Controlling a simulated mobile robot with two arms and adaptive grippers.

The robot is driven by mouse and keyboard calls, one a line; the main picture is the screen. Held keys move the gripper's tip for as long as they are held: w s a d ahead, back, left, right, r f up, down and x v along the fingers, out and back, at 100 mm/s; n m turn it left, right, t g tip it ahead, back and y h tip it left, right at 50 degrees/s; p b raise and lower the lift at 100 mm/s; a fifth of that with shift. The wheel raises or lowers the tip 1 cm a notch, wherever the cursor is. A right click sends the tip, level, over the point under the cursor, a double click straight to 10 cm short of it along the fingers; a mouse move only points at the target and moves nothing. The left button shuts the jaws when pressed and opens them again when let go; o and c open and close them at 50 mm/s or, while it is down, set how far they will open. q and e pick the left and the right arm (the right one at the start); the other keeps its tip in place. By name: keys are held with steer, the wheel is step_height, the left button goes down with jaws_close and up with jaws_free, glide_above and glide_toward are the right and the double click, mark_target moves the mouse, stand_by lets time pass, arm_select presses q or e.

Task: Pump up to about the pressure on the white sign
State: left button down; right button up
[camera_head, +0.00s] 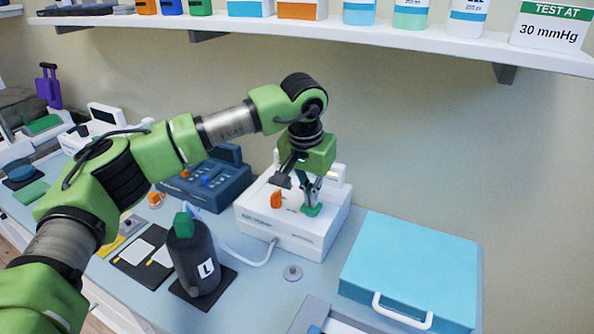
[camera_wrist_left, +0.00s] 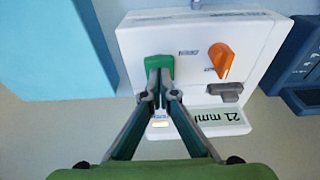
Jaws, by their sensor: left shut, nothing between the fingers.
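The white sign (camera_head: 551,30) on the shelf reads "TEST AT 30 mmHg". The white pump unit (camera_head: 290,228) stands on the bench with an orange knob (camera_head: 277,200) and a green button (camera_head: 312,210). In the left wrist view the green button (camera_wrist_left: 158,62), orange knob (camera_wrist_left: 221,58) and a small display (camera_wrist_left: 214,117) show on its top. The display seems to read 21 mm, the rest unclear. My left gripper (camera_head: 311,200) is shut and empty, its tips at the green button's edge (camera_wrist_left: 160,76). I cannot tell whether they press it. My right gripper is not in view.
A black cuff-wrapped cylinder marked L (camera_head: 195,262) stands left of the pump, a pale hose (camera_head: 250,262) near it. A light blue case (camera_head: 412,268) is at right and a dark blue device (camera_head: 207,180) behind left.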

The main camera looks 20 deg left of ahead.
arm_select(q)
steer(key=shift+w+p+v, duration=0.25)
steer(key=shift+p+v, duration=0.55)
steer(key=shift+v, duration=0.35)
steer(key=shift+w+p+v, duration=0.25)
steer(key=shift+p+v, duration=0.55)
steer(key=shift+v, duration=0.4)
steer(key=shift+d, duration=0.15)
